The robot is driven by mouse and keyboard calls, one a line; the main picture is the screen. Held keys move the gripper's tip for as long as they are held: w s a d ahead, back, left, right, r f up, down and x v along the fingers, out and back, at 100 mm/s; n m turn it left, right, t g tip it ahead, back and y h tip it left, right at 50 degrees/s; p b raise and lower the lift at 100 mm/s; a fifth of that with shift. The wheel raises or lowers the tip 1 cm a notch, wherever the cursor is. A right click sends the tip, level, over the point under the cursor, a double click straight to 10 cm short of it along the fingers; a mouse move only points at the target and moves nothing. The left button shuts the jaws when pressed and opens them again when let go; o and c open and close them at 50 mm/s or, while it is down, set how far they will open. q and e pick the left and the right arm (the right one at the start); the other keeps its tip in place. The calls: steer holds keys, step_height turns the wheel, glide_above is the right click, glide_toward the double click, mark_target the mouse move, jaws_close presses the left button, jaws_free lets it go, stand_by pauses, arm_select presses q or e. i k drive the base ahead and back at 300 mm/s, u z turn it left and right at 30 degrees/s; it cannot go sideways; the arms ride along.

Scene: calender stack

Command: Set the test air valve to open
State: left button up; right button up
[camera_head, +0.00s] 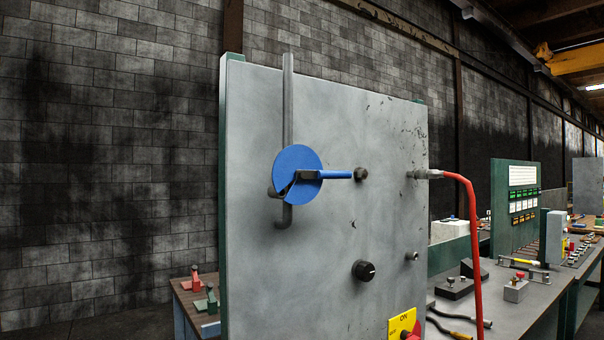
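The test air valve shows as a blue disc (292,165) on a grey vertical pipe (288,95) at the left of the grey panel (330,240). Its blue lever handle (334,174) points level to the right, across the line of the pipe. A dark lever hub sits at the lower middle of the disc. The pipe runs up past the panel's top edge and ends in a bend below the disc. Neither of my grippers is in the head view, and nothing touches the handle.
A dark knob (363,270), a fitting (361,174) and a yellow ON switch plate (401,325) are on the panel. A red hose (474,230) hangs from its right side. Benches with tools stand at the right; a brown table (187,298) is at lower left.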

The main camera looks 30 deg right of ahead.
mark_target(317, 171)
steer(key=z, duration=0.45)
steer(key=k, duration=0.55)
steer(key=z, duration=0.9)
steer(key=i, duration=0.85)
steer(key=u, duration=0.45)
